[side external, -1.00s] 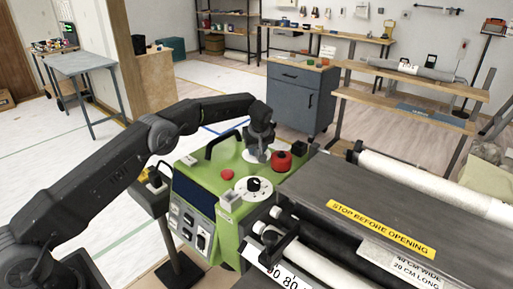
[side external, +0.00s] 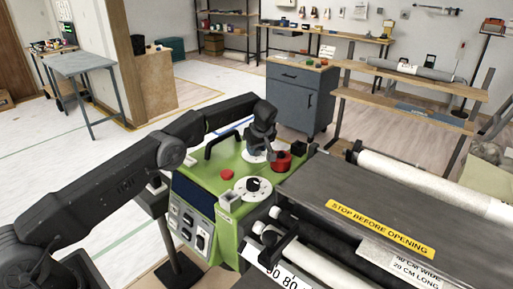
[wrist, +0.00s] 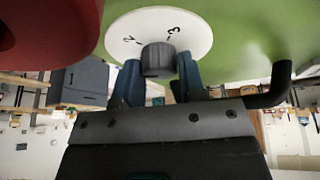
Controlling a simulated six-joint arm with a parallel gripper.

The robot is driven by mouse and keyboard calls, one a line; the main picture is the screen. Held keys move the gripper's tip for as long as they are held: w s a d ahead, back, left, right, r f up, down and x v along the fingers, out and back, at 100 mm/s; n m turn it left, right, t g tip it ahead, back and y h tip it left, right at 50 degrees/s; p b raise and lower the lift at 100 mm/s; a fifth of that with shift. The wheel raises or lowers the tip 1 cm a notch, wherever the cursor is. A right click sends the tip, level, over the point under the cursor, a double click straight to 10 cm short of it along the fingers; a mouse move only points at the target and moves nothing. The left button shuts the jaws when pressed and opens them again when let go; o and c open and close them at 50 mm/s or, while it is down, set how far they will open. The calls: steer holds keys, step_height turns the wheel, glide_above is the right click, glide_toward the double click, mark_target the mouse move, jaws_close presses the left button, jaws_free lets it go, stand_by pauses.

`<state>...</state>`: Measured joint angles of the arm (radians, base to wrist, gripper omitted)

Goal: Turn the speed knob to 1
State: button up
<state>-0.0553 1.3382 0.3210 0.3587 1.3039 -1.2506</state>
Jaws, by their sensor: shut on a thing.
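The green machine (side external: 225,158) carries a white dial (side external: 250,157) at its far corner, mostly hidden by my gripper (side external: 263,149) in the side view. In the wrist view, the white dial (wrist: 190,24) shows the numbers 2 and 3, and a dark grey round knob (wrist: 157,61) stands on it. My gripper (wrist: 156,76) has a blue finger on each side of this knob and is shut on it. I cannot see a pointer mark or the number 1 on the dial.
A second white dial with a black knob (side external: 253,186) sits nearer the camera. A red button (side external: 227,173) and a larger red control (side external: 283,161) are close by. A black handle (side external: 219,142) rises at the left. White rolls and a dark flat cover (side external: 350,205) lie to the right.

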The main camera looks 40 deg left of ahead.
steer(key=o, duration=0.9)
steer(key=shift+r, duration=0.1)
steer(key=v, duration=1.3)
steer(key=shift+d+r, duration=0.15)
steer(key=shift+r, duration=0.25)
